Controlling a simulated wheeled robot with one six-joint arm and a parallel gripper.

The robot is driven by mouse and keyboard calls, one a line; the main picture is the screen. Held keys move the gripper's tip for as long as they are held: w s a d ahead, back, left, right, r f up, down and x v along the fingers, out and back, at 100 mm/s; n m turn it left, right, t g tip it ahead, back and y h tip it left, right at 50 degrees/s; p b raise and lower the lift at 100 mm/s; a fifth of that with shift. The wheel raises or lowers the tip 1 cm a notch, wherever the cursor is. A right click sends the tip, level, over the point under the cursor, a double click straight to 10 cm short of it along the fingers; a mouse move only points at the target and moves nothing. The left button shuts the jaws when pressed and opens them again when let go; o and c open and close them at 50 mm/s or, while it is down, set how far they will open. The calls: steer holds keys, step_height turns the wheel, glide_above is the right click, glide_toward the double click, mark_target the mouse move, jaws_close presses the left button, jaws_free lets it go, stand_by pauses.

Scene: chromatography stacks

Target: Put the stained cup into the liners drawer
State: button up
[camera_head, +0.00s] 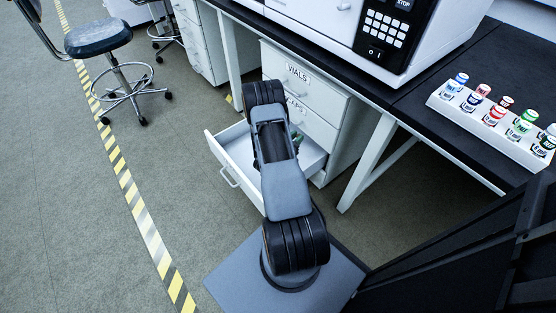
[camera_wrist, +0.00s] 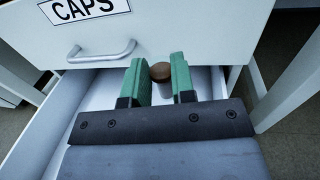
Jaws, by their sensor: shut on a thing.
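My gripper (camera_wrist: 157,62) has two green fingers, shut on a small round cup (camera_wrist: 161,73) with a brown top, taken to be the stained cup. Its body is mostly hidden between the fingers. The gripper and cup are over the open white drawer (camera_wrist: 60,125), in front of the caps drawer. In the head view the open drawer (camera_head: 228,172) is the lowest of its cabinet, below the vials and caps drawers. Its own label is not readable. My arm hides the cup there. I cannot tell whether the cup touches the drawer floor.
The shut caps drawer (camera_wrist: 190,25) and its handle (camera_wrist: 100,52) are close to the fingers. A bench leg (camera_head: 367,160) stands to the right. Several colored vials stand in a white rack (camera_head: 470,116) on the bench. A stool (camera_head: 98,38) is at left; floor between is clear.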

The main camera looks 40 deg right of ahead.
steer(key=d+f+b, duration=0.2)
steer(key=f, duration=0.1)
steer(key=shift+s+f+g, duration=0.15)
steer(key=shift+g, duration=0.15)
steer(key=w+d+f+b, duration=0.2)
steer(key=w, duration=0.1)
steer(key=w+d+f+b, duration=0.2)
steer(key=w+f, duration=0.1)
steer(key=w, duration=0.1)
steer(key=w+d+f+b, duration=0.2)
steer(key=w+f+b, duration=0.1)
steer(key=shift+w+d+f, duration=0.15)
steer(key=shift+w+f, duration=0.05)
steer(key=shift+w+d+f+b, duration=0.1)
steer(key=shift+f+b, duration=0.4)
steer(key=shift+f, duration=0.45)
steer(key=shift+w+d+f+b, duration=0.1)
steer(key=shift+f+b, duration=0.35)
steer(key=shift+f, duration=0.5)
steer(key=shift+r, duration=0.1)
steer(key=o, duration=0.9)
